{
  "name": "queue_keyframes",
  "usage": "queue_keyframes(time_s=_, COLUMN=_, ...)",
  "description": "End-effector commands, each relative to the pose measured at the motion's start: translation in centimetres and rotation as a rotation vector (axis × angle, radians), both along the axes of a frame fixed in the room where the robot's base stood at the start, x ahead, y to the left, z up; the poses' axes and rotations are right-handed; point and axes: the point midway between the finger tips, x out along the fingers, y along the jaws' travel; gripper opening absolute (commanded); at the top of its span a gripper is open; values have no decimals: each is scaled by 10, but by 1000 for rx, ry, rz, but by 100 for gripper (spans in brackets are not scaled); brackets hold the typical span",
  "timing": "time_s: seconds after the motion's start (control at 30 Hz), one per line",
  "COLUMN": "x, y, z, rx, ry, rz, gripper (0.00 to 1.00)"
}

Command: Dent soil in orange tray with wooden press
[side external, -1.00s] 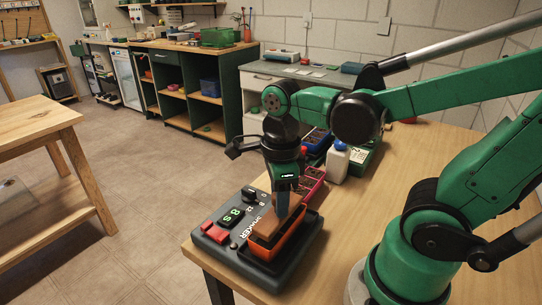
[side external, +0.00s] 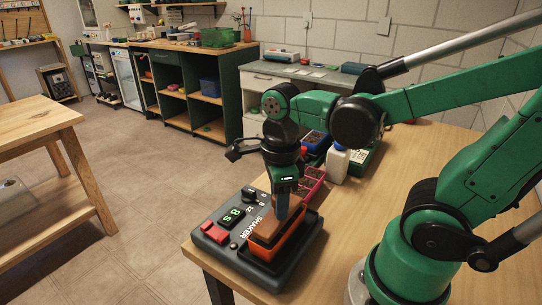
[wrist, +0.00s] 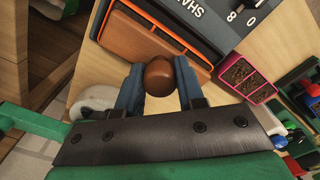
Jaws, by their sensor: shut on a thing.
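The wooden press has a round brown knob (wrist: 159,77) between my gripper's blue fingers in the wrist view. Its flat block (side external: 265,226) shows in the side view, lined up with the orange tray (side external: 277,248) and appearing at or within its rim. The orange rim also shows in the wrist view (wrist: 108,22), with brown filling most of the opening. My gripper (side external: 284,208) points down over the tray, shut on the press; it also shows in the wrist view (wrist: 160,88). The soil under the press is hidden, so contact cannot be told.
The orange tray sits on a dark shaker (side external: 218,243) with a green display, at the table's front corner. A pink tray of soil (wrist: 245,82) is close beside it. Behind are a blue tray (side external: 315,143) and a white bottle (side external: 337,163). The table's right side has bare wood.

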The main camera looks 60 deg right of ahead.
Motion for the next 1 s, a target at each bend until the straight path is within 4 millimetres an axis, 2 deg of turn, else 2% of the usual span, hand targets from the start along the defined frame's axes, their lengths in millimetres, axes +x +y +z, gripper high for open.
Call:
queue_keyframes(time_s=0.37, x=0, y=0, z=4, rx=-1, ry=-1, rz=0, gripper=0)
queue_keyframes(time_s=1.0, x=0, y=0, z=61, rx=0, ry=0, rz=0, gripper=0)
